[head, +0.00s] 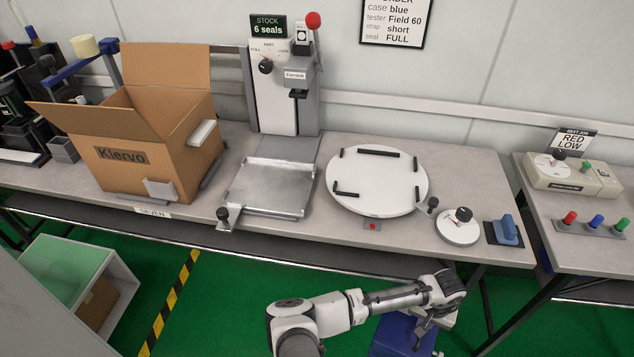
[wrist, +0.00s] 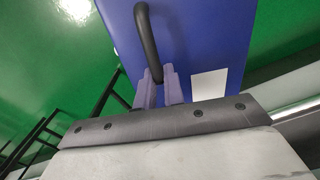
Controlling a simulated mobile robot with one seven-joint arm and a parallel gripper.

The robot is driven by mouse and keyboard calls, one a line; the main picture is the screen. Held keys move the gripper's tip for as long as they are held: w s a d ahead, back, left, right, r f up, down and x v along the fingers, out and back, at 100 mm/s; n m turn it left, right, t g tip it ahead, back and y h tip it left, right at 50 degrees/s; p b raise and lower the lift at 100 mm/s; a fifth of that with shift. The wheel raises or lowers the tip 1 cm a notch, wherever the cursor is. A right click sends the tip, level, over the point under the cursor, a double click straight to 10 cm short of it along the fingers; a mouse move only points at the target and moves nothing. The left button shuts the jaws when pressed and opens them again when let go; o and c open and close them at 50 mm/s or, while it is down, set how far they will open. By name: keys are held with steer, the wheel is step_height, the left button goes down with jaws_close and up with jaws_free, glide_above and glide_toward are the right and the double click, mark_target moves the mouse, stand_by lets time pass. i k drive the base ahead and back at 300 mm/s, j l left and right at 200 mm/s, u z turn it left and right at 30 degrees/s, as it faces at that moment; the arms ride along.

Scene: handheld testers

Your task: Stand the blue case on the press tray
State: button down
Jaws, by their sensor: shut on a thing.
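The blue case (head: 393,337) hangs low in front of the bench, at the bottom of the head view, partly hidden by my arm and cut off by the picture edge. My gripper (head: 421,330) is at its upper side. In the wrist view my gripper (wrist: 159,88) is shut on the black handle (wrist: 147,40) of the blue case (wrist: 208,38), which has a white label. The press tray (head: 268,186) is a flat silver metal plate below the press. It is empty and lies up and left of my gripper.
An open cardboard box (head: 150,135) stands left of the tray. A white round turntable (head: 376,185) with black stops is right of it. A black-knobbed lever (head: 224,217) stands at the tray's front left corner. The bench front edge lies between case and tray.

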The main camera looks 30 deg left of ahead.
mark_target(268, 184)
steer(key=l+u, duration=0.5)
steer(key=l, duration=0.15)
steer(key=k+l+u, duration=0.1)
steer(key=l+u, duration=0.4)
steer(key=l, duration=0.15)
steer(key=l+u, duration=0.2)
steer(key=u, duration=0.2)
steer(key=i+l+u, duration=0.1)
steer(key=u, duration=0.25)
steer(key=l+u, duration=0.4)
steer(key=j+z, duration=0.15)
steer(key=z, duration=0.2)
